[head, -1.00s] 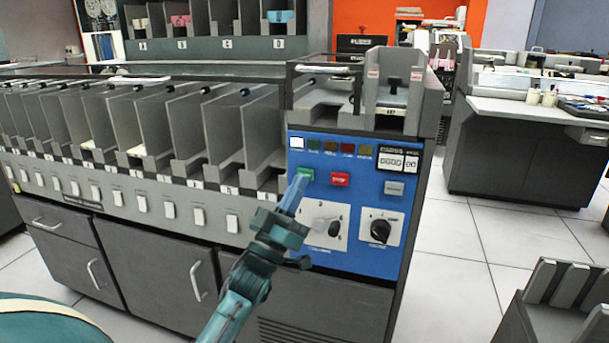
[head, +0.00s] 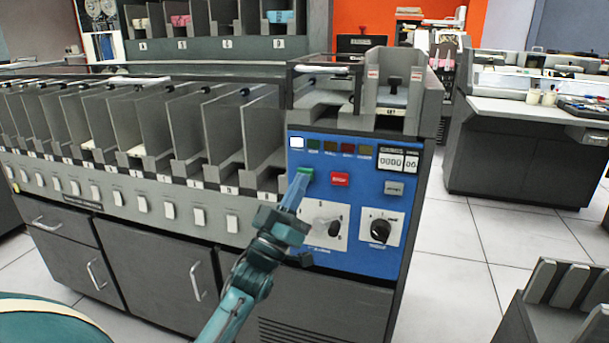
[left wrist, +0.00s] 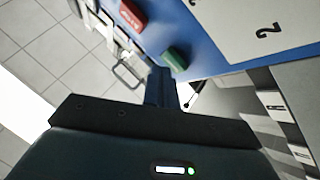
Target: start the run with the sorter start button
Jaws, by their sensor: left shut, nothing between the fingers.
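The sorter's blue control panel (head: 352,263) is on the right end of the long grey sorter. The green start button (head: 308,171) is at its upper left, partly hidden behind my fingertips. It also shows in the left wrist view (left wrist: 177,59), just ahead of the fingers. My left gripper (head: 301,181) is shut and empty, its tips at the green button in the head view. In the left wrist view its fingers (left wrist: 162,85) end close to the button; I cannot tell whether they touch it. My right gripper is not in view.
A red stop button (head: 340,179) sits right of the green one, and also shows in the left wrist view (left wrist: 132,16). Below are a dial (head: 381,230) and another knob (head: 334,228). A white lamp (head: 297,142) is lit. The counter (head: 390,161) is at upper right.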

